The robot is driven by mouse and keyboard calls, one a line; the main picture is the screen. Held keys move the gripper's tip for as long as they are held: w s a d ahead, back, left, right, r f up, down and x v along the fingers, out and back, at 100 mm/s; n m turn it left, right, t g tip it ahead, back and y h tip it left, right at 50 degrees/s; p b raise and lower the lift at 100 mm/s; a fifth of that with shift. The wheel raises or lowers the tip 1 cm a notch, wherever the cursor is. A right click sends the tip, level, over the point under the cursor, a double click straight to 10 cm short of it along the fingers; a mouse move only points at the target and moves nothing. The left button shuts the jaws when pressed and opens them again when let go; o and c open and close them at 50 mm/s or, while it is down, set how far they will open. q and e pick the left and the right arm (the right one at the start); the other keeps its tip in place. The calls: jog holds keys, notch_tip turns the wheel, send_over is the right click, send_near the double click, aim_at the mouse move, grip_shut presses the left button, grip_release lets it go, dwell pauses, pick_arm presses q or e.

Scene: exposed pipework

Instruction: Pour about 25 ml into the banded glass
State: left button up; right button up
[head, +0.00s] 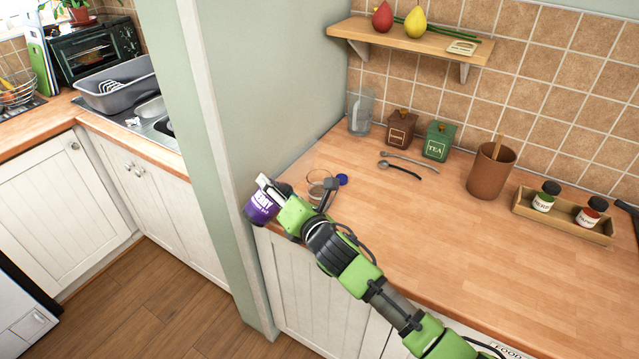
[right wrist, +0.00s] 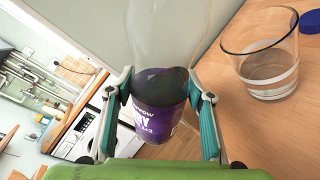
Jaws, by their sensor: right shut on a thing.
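My right gripper (head: 272,194) is shut on a bottle with a purple label (head: 260,207), at the left front corner of the counter. In the right wrist view the bottle (right wrist: 162,95) sits between both fingers (right wrist: 160,88), its upper part clear and dark contents showing above the label. The banded glass (head: 317,181) stands on the counter just right of the gripper, partly hidden by it. My left gripper is not in view.
A blue cap (head: 341,179) lies beside the glass. A clear tall vessel (head: 361,112), brown tin (head: 400,128), green tea tin (head: 438,142), spoons (head: 405,167), brown pot (head: 490,172) and spice tray (head: 562,222) stand farther back. A wall end (head: 225,150) borders the left. The counter's middle is clear.

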jog(key=shift+s+a+f+m+b, duration=0.2)
jog(key=shift+a+f+m+b, duration=0.25)
jog(key=shift+a+m+b, duration=0.25)
jog(key=shift+s+b, duration=0.1)
jog(key=shift+b, duration=0.2)
jog(key=shift+a+r+m+y, duration=0.15)
jog(key=shift+r+m+y, duration=0.15)
jog(key=shift+m, duration=0.1)
jog(key=shift+s+a+m, duration=0.15)
jog(key=shift+m, duration=0.15)
jog(key=shift+s+a+r+m, duration=0.1)
jog(key=shift+a+r+m, duration=0.1)
jog(key=shift+r+m, duration=0.3)
jog(key=shift+s+a+r+m, duration=0.1)
jog(key=shift+a+r+m, duration=0.05)
jog(key=shift+r+m, duration=0.3)
jog(key=shift+a+r+m+y, duration=0.25)
jog(key=shift+r+m+y, duration=0.2)
jog(key=shift+m, duration=0.2)
jog(key=shift+s+r+m+p, duration=0.1)
jog(key=shift+r+m+p, duration=0.35)
jog(key=shift+m, duration=0.45)
jog(key=shift+r+m+p, duration=0.3)
jog(key=shift+r+p, duration=0.05)
jog(key=shift+p, duration=0.1)
